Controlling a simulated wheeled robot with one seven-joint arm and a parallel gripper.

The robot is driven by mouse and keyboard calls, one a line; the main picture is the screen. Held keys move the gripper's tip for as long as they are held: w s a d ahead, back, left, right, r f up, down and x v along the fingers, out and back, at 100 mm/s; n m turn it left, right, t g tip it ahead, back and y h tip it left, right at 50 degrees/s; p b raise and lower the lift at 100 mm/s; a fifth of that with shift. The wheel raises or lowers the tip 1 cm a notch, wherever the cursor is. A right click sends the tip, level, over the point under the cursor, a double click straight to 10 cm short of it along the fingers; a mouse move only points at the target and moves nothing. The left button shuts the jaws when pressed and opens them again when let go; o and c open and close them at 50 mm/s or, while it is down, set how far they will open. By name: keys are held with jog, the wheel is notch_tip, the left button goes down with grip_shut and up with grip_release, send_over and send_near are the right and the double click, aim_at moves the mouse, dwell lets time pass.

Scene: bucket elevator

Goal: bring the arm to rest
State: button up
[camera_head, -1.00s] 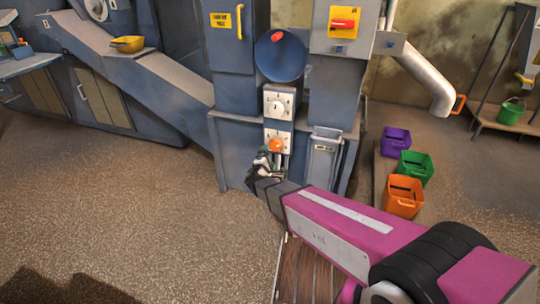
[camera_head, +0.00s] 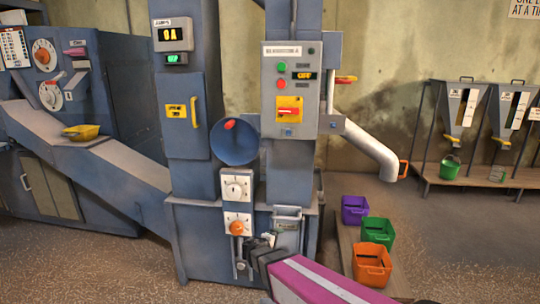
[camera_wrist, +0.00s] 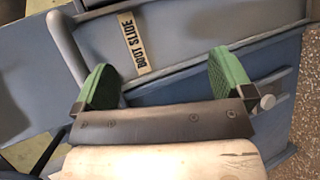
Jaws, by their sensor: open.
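My gripper (camera_wrist: 165,85) is open and empty in the wrist view. Its two green finger pads stand wide apart. Beyond them is a blue-grey panel with a label reading "BOOT SLIDE" (camera_wrist: 135,43) and a grey bar handle (camera_wrist: 66,50) at the left. I cannot tell whether a finger touches the panel. In the head view my magenta arm (camera_head: 315,283) reaches up from the bottom, and its end is in front of the lower part of the blue elevator casing (camera_head: 190,240). The fingers are too small to make out there.
An orange knob (camera_head: 236,228) is just above my arm's end. Purple (camera_head: 354,210), green (camera_head: 377,232) and orange (camera_head: 372,265) bins stand to the right. A yellow scoop (camera_head: 82,132) sits on the sloping chute. A bench with hoppers (camera_head: 465,108) is at the right. Floor at lower left is clear.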

jog(key=s+d+r+m+g+y, duration=0.3)
jog(key=s+d+m+g+y, duration=0.5)
jog(key=s+d, duration=0.7)
jog(key=d+m+g, duration=0.1)
jog(key=m+g, duration=0.1)
jog(key=m, duration=0.1)
jog(key=shift+s+d+y, duration=0.2)
jog(key=shift+s+y, duration=0.1)
jog(key=shift+y, duration=0.1)
jog(key=shift+w+f, duration=0.1)
